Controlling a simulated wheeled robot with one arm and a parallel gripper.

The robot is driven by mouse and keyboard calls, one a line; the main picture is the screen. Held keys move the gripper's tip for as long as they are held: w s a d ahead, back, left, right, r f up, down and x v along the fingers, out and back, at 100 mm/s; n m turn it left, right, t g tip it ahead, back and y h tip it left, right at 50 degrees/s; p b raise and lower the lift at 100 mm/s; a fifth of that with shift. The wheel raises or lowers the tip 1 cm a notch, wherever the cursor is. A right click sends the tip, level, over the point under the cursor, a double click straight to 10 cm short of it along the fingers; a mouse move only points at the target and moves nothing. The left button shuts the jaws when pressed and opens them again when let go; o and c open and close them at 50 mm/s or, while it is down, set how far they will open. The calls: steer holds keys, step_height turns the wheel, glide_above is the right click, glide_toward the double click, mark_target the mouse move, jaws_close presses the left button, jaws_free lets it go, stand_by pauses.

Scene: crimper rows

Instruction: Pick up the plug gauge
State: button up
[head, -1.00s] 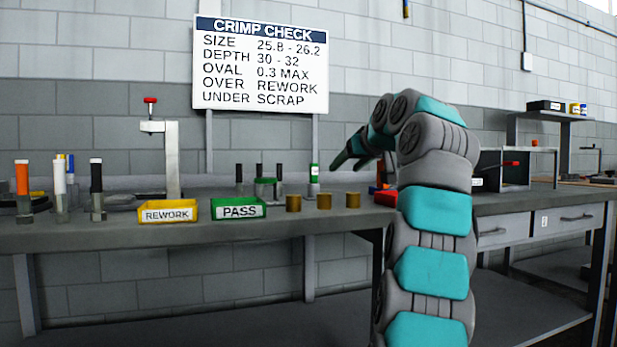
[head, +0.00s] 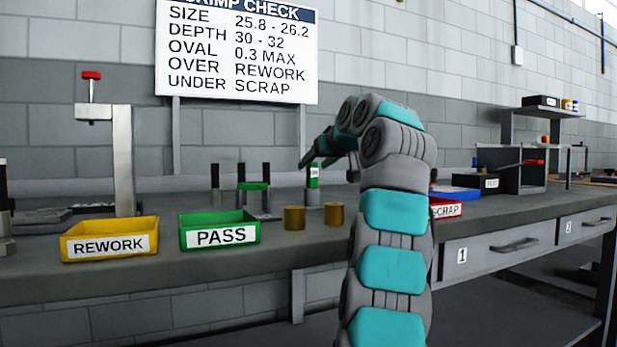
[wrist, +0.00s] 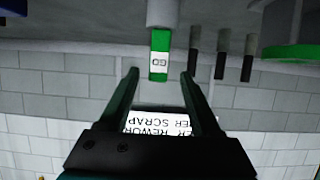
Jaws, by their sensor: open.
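The plug gauge (head: 313,177) stands upright at the back of the bench, with a green handle and a white label. In the wrist view, which is upside down, the plug gauge (wrist: 159,41) has a GO label and a grey lower part. My gripper (wrist: 159,73) is open, with one dark finger on each side of the handle's end in the picture. I cannot tell whether the fingers are level with the handle in depth. In the head view my gripper (head: 314,160) is in front of or just above the gauge's top, partly overlapping it.
Dark-handled pins (head: 215,182) and a green-topped holder (head: 253,187) stand left of the gauge. Brass cylinders (head: 294,218) sit in front. The PASS tray (head: 219,237), REWORK tray (head: 110,244) and a clamp stand (head: 122,160) are further left. The SCRAP tray (head: 447,208) is right of my arm.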

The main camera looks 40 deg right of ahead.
mark_target(308, 171)
steer(key=shift+p+x, duration=0.6)
steer(key=shift+x, duration=2.5)
steer(key=shift+d, duration=0.1)
jaws_close()
